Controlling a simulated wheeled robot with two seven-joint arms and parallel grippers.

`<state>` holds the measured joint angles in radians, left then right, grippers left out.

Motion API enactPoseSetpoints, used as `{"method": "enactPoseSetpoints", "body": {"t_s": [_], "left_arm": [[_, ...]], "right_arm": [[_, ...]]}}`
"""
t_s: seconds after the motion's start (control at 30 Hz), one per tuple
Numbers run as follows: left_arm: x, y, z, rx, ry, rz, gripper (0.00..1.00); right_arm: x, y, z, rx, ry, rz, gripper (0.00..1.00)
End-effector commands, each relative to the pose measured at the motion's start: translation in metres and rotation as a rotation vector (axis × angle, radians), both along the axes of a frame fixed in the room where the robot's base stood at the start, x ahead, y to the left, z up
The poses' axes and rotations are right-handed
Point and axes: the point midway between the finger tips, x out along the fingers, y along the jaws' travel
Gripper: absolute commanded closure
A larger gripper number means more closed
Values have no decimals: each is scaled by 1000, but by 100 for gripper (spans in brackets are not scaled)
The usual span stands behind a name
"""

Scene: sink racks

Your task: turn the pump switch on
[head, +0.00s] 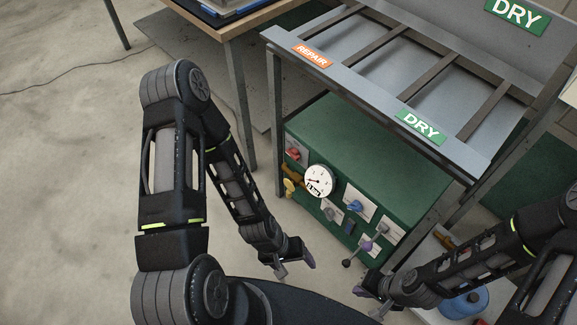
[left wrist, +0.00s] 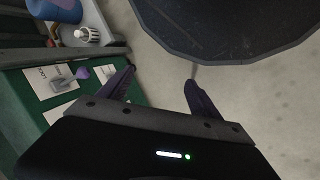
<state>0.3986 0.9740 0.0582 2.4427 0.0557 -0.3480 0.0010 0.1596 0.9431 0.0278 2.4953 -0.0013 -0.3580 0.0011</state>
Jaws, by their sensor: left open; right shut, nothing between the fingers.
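A green cabinet (head: 370,150) stands under the rack, with several controls on its front. They include a red control (head: 293,153), a yellow handle (head: 290,186), a blue knob (head: 355,206) and a purple-knobbed lever (head: 366,245). Which one is the pump switch cannot be read in the head view. In the left wrist view, a grey switch (left wrist: 62,83) sits on a white labelled plate beside a purple knob (left wrist: 83,72). My left gripper (head: 295,266) is open and empty, in front of and apart from the panel. My right gripper (head: 371,297) is shut and empty, below the lever.
A round white gauge (head: 318,181) is on the panel. The grey rack (head: 385,62) with DRY and REPAIR signs overhangs the cabinet. A blue container (head: 465,303) stands at the lower right, near my right arm. A wooden table (head: 235,25) is behind; open floor lies left.

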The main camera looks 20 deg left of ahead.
Motion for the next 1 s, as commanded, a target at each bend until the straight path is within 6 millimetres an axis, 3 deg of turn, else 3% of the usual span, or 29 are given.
{"method": "enactPoseSetpoints", "body": {"t_s": [0.03, 0.2, 0.27, 0.37, 0.47, 0.5, 0.57, 0.6, 0.63, 0.7, 0.8, 1.0], "left_arm": [[3, 15, -54, -2, 50, 116, 26], [10, 46, -151, -127, 337, 601, 26], [24, 49, -176, -244, 444, 803, 26], [77, 59, -191, -527, 561, 1124, 26], [153, 92, -177, -880, 567, 1381, 26], [183, 111, -162, -1024, 541, 1453, 26], [224, 141, -132, -1228, 479, 1523, 26], [246, 158, -108, -1349, 434, 1542, 26], [259, 169, -93, -1427, 400, 1552, 26], [277, 193, -69, -1565, 336, 1563, 26], [284, 205, -50, -1670, 295, 1552, 26], [284, 205, -43, -1695, 285, 1531, 26]], "right_arm": [[1, -1, -44, -1, -1, -3, 100], [3, -4, -117, -6, -4, -9, 100], [4, -5, -142, -7, -7, -11, 100], [6, -7, -173, -11, -10, -15, 100], [8, -8, -192, -13, -12, -19, 100], [8, -8, -195, -13, -13, -20, 100], [9, -9, -194, -14, -13, -21, 100], [9, -9, -190, -14, -14, -21, 100], [9, -9, -188, -14, -14, -21, 100], [9, -9, -188, -14, -15, -23, 100], [9, -9, -188, -14, -15, -23, 100], [9, -9, -188, -14, -14, -22, 100]]}}
